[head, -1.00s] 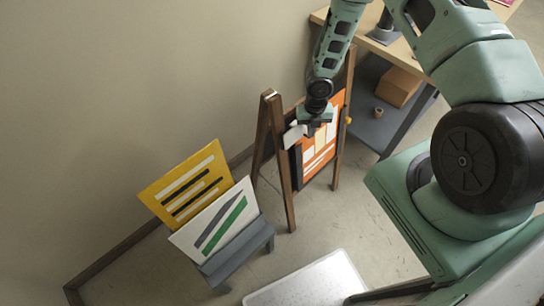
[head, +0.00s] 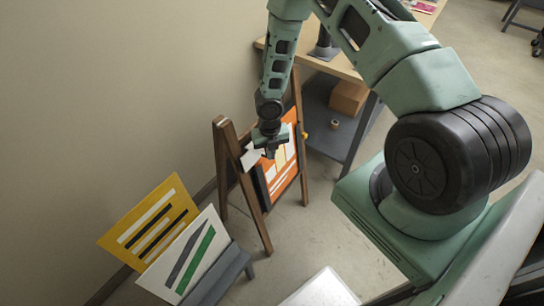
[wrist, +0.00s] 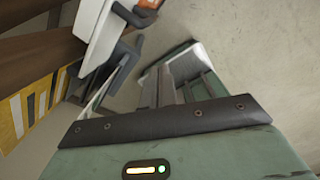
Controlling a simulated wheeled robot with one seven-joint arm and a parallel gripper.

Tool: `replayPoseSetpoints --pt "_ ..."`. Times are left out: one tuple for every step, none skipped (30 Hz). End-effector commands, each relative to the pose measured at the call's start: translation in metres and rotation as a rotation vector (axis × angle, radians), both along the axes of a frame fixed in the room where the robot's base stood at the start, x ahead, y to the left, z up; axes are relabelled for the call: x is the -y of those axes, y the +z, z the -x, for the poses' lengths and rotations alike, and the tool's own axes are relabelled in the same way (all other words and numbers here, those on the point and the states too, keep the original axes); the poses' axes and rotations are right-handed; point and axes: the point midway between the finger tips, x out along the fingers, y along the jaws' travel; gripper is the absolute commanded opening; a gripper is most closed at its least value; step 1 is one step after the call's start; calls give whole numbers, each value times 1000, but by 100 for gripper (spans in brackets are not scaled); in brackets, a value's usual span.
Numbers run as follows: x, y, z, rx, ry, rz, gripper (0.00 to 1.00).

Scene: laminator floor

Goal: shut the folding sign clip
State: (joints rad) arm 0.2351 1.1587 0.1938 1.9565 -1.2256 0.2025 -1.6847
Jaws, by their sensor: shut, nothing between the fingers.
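The folding sign (head: 243,182) is a brown wooden A-frame standing upright on the floor, with an orange poster (head: 283,165) on a dark board on its right face. A white flap (head: 251,158), which looks like the clip, sticks out at the board's upper left edge. In the wrist view a white piece (wrist: 98,30) with dark hooked parts shows at upper left. My gripper (head: 271,153) is shut and empty, right beside the flap in the head view. Its fingers also show in the wrist view (wrist: 180,88). I cannot tell whether they touch the flap. My gripper hides part of the board's top.
Yellow (head: 150,222) and white (head: 188,254) striped signs stand in a grey rack (head: 222,277) at front left. A wooden-topped bench (head: 340,68) with a box (head: 348,98) beneath stands behind. The wall is close behind the sign. Floor right of the sign is open.

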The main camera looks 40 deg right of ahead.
Motion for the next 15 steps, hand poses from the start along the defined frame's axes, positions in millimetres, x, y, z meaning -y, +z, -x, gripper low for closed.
replayPoseSetpoints --pt "1 6 0 1 -3 0 0" --pt "1 10 -1 3 -3 -1 0" --pt "1 15 -1 2 -4 0 0" --pt "1 19 -2 3 -4 0 0" --pt "1 24 -2 4 -3 -1 0" --pt "2 30 -1 2 -4 0 0" --pt "1 35 -2 2 -4 0 0" --pt "1 40 -2 4 -3 -1 0" --pt "2 46 -3 3 -4 0 0" --pt "1 51 -3 3 -4 -1 0" --pt "1 56 -3 2 -2 0 0" --pt "2 62 -3 2 -4 0 0" --pt "1 65 -3 2 -3 0 0" --pt "1 69 -3 2 -2 0 0" --pt "1 73 -3 2 -2 1 0"
